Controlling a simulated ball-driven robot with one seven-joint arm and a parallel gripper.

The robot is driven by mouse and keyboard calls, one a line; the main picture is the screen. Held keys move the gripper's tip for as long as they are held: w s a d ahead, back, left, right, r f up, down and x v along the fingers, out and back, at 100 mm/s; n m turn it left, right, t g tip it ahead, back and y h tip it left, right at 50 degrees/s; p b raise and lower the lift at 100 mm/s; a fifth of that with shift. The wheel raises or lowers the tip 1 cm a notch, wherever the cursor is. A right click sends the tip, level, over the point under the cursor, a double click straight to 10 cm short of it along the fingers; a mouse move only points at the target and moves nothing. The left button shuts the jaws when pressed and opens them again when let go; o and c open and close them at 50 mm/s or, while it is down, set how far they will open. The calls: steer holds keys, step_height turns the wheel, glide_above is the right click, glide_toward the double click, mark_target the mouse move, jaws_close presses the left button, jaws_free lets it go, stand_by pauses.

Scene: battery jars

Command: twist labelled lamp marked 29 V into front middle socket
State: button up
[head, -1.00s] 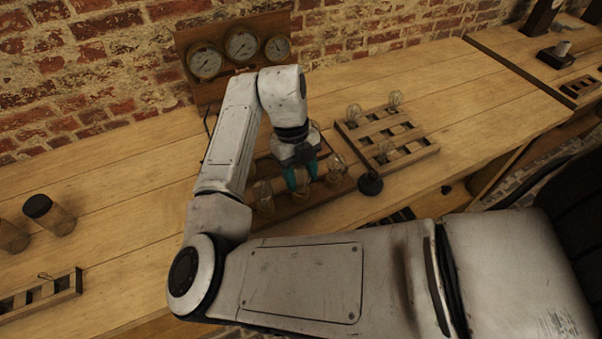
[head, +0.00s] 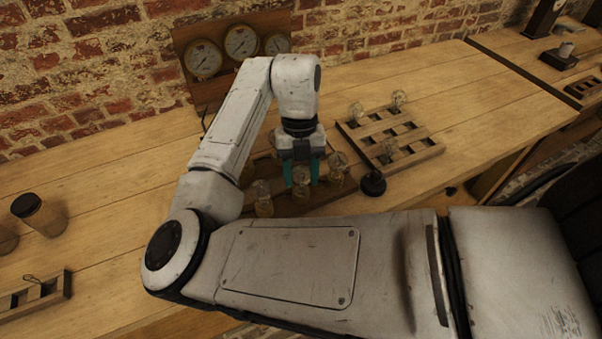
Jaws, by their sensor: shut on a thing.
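My gripper (head: 302,178) points down over the front row of the wooden socket board (head: 321,197). Its teal fingers are shut on a glass lamp (head: 301,178) at the middle of that row. The lamp's lower end is at the board, but I cannot tell how deep it sits in the socket. Its marking is too small to read. One lamp (head: 263,198) stands to the left of my gripper and another lamp (head: 337,168) to the right, both in the front row. My arm hides much of the board's back part.
A slatted wooden rack (head: 425,150) with several lamps stands to the right. A round black object (head: 373,183) stands between rack and board. A gauge panel (head: 188,30) is at the back. A dark-lidded jar (head: 40,213) stands at left.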

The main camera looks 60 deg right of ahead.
steer(key=o, duration=1)
steer(key=v, duration=1)
steer(key=shift+d+r, duration=0.1)
steer(key=shift+r, duration=0.3)
